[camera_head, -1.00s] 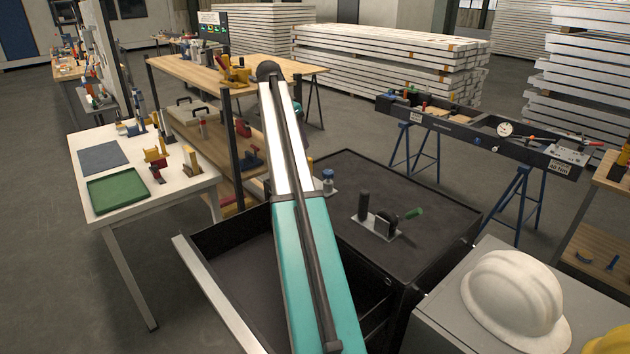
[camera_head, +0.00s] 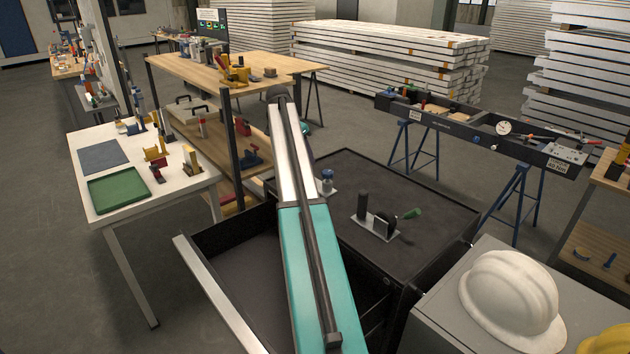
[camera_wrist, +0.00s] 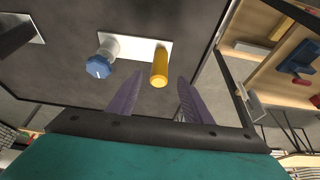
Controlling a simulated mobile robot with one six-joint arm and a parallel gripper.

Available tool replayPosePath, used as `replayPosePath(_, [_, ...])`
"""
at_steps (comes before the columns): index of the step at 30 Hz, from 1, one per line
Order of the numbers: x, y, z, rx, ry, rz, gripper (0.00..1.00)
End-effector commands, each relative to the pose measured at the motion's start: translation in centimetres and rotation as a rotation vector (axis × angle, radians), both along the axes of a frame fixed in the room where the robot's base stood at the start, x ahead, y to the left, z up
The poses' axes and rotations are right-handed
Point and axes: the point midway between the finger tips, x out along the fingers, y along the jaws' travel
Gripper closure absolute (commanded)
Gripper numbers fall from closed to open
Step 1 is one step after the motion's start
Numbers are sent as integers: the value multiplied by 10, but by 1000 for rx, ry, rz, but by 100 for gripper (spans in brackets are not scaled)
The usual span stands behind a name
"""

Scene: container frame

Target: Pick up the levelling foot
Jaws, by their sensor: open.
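In the wrist view a white plate (camera_wrist: 136,46) on a dark top carries a yellow cylinder (camera_wrist: 160,67) and a pale cylinder with a blue cap (camera_wrist: 100,66). I cannot tell for sure which part is the levelling foot. My gripper (camera_wrist: 160,77) is open and empty, its two purple fingers apart. The yellow cylinder shows between the fingertips, apparently beyond them; the blue-capped one is left of the left finger.
The dark cabinet top (camera_head: 400,180) also bears a plate with a black post (camera_head: 362,203) and a green-handled part (camera_head: 411,214). An open drawer (camera_head: 215,300) is at front left. A white table (camera_head: 140,200) and wooden shelves (camera_head: 210,140) stand left. A white helmet (camera_head: 510,295) is at right.

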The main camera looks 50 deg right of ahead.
Motion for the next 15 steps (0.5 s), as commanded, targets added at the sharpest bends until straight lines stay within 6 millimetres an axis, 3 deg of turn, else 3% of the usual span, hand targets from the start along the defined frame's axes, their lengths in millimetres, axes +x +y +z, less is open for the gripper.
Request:
replayPosePath(7, [-1,-3,-9,1,2,-1,55])
replayPosePath(15, [-2,-12,-35,1,1,1,55])
